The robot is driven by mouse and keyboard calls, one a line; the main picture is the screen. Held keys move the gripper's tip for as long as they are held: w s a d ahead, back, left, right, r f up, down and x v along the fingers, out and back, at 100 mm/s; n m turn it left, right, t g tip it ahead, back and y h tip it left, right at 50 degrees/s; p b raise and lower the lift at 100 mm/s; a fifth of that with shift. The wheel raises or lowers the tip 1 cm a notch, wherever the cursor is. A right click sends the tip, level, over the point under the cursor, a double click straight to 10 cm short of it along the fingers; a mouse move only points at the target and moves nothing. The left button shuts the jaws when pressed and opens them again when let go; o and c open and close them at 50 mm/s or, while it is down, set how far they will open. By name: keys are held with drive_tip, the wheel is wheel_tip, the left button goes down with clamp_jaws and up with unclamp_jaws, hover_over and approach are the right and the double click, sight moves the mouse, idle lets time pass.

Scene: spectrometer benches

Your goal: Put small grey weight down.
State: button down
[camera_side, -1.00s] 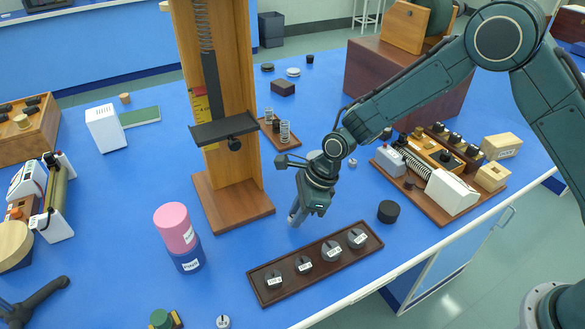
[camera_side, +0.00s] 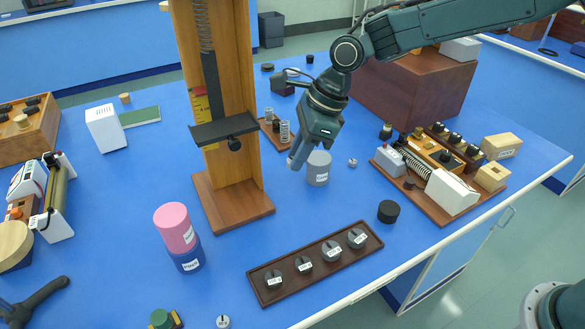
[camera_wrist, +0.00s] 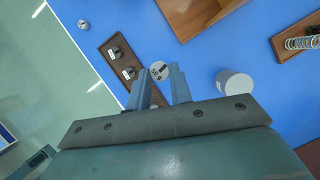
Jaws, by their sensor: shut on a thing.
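The small grey weight (camera_wrist: 160,71), a slotted disc with dark marks, is between the fingertips of my gripper (camera_wrist: 159,78) in the wrist view. In the side view my gripper (camera_side: 296,161) is shut and points down, above the blue bench, right of the wooden spring stand and close to a grey labelled cylinder (camera_side: 318,177). There the fingers mostly hide the weight. A dark wooden tray (camera_side: 262,294) lies nearer the front with several slotted, labelled grey weights in it. It also shows in the wrist view (camera_wrist: 104,47).
The wooden stand (camera_side: 231,207) with its spring and dark platform (camera_side: 223,128) is left of my gripper. A pink cylinder (camera_side: 174,225) stands on a blue one (camera_side: 187,260). A black cylinder (camera_side: 388,211) is right of the tray. The bench between stand and tray is clear.

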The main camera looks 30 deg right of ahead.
drive_tip(key=shift+r, duration=0.35)
idle(0.4)
drive_tip(key=d, duration=0.1)
wheel_tip(320, 180, up, 4)
drive_tip(key=m+t, duration=0.1)
drive_tip(key=m, duration=0.2)
hover_over(389, 207)
drive_tip(key=d, duration=0.1)
drive_tip(key=shift+h, duration=0.3)
drive_tip(key=f, duration=1.6)
drive_tip(key=shift+s+f, duration=0.25)
drive_tip(key=shift+s, duration=0.15)
drive_tip(key=shift+f, duration=0.1)
drive_tip(key=shift+f, duration=1.8)
drive_tip(key=shift+f, duration=0.15)
